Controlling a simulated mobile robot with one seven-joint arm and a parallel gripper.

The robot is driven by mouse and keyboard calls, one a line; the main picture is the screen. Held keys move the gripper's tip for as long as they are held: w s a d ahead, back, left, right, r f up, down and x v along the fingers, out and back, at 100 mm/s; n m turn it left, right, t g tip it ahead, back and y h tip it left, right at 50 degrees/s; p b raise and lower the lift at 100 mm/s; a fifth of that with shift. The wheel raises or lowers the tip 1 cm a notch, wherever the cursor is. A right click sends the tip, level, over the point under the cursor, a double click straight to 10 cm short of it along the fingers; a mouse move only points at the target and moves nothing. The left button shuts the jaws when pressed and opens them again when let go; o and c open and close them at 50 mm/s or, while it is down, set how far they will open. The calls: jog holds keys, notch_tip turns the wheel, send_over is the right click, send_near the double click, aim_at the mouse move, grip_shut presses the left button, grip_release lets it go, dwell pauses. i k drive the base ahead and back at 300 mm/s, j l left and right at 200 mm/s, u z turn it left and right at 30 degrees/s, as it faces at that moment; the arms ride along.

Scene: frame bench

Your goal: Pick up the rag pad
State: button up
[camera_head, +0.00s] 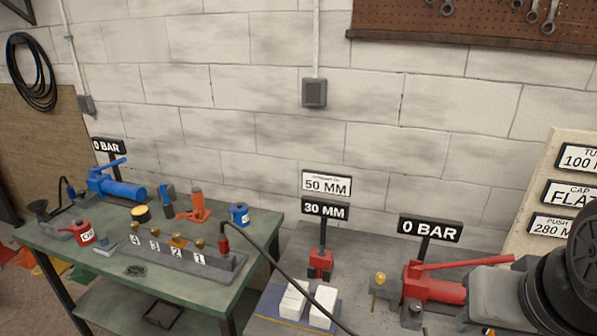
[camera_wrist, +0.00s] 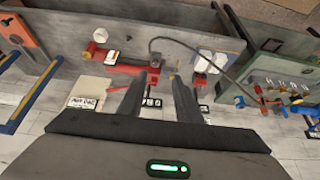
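I cannot tell for sure which thing is the rag pad. Two white blocks or folded pads (camera_head: 308,303) lie side by side on a flat blue-grey mat (camera_head: 263,305) on the grey bench; they also show in the wrist view (camera_wrist: 211,60).
A red hand pump (camera_head: 432,290) with a 0 BAR sign (camera_head: 430,229) stands right of the pads. A black hose (camera_head: 285,270) runs from the green bench (camera_head: 75,255), which holds numbered valves (camera_head: 180,255) and a blue pump (camera_head: 122,190). My arm fills the right edge.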

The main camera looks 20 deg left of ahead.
aim_at(106, 246)
jog(key=k+u, duration=0.1)
jog(key=u, duration=0.3)
jog(key=k+u, duration=0.1)
jog(key=u, duration=0.25)
jog(key=k+j+u, duration=0.1)
jog(key=u, duration=1.15)
jog(key=i+j+z, duration=0.2)
jog(key=z, duration=0.3)
jog(key=i+j+z, duration=0.3)
jog(key=z, duration=0.2)
jog(key=i+j+z, duration=0.1)
jog(key=j, duration=0.25)
jog(key=i+j+z, duration=0.1)
jog(key=i+j, duration=0.15)
jog(key=i+j+z, duration=0.1)
jog(key=j, duration=0.4)
jog(key=i+j, duration=0.15)
jog(key=j, duration=0.25)
jog(key=i+j, duration=0.15)
jog(key=j, duration=0.25)
jog(key=i+j, duration=0.15)
jog(key=j, duration=0.2)
jog(key=i+j, duration=0.2)
jog(key=j, duration=0.2)
jog(key=i+j+z, duration=0.1)
jog(key=j, duration=0.3)
jog(key=i+j, duration=0.2)
jog(key=j, duration=0.2)
